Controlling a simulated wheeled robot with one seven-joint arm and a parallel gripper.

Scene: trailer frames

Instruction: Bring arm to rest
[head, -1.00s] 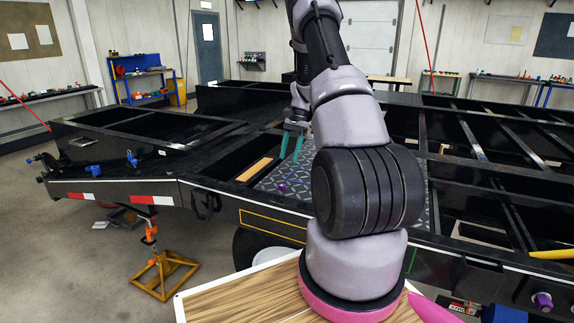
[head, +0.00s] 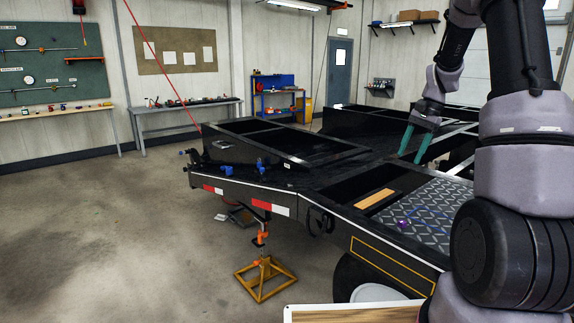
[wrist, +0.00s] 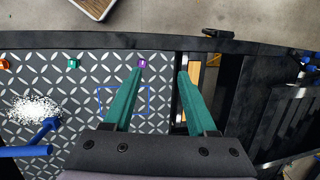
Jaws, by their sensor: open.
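My gripper (head: 415,145) is at the right in the head view, its two green fingers pointing down above the trailer frame (head: 320,185). In the wrist view my gripper (wrist: 161,75) is open and nothing is between its fingers. Below it is a diamond-patterned metal plate (wrist: 100,70). A small purple piece (wrist: 142,64) lies on the plate by the left fingertip; it also shows in the head view (head: 404,224). My arm rises at the right of the head view and hides part of the trailer.
A teal piece (wrist: 73,64), an orange piece (wrist: 4,65), a blue-handled tool (wrist: 35,140) and a white speckled patch (wrist: 33,110) are on the plate. An orange jack stand (head: 264,275) stands under the trailer frame.

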